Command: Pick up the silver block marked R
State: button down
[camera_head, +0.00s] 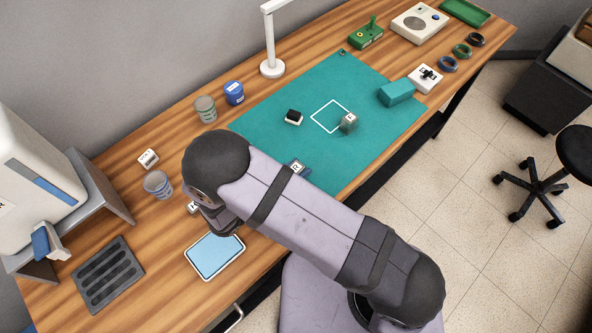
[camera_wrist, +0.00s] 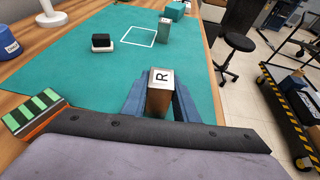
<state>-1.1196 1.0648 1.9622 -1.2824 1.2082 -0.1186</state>
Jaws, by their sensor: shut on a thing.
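The silver block marked R (camera_wrist: 160,90) stands upright between the two blue fingers of my gripper (camera_wrist: 160,106) in the wrist view. The fingers are shut on its sides, and its top with the black R faces up. In the head view the block's top (camera_head: 296,167) shows just past my arm, near the front edge of the green mat. My arm hides most of the gripper there. I cannot tell whether the block touches the mat.
Another silver block (camera_head: 348,122) stands by the white square outline (camera_head: 331,116) on the green mat (camera_head: 275,136). A black eraser-like block (camera_head: 293,117) lies left of the outline, and a teal box (camera_head: 396,92) sits at right. Cups and a lamp (camera_head: 271,67) stand behind.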

aim_at(296, 167)
jog(key=shift+r, duration=0.15)
jog(key=shift+r+b, duration=1.15)
jog(key=shift+r, duration=3.75)
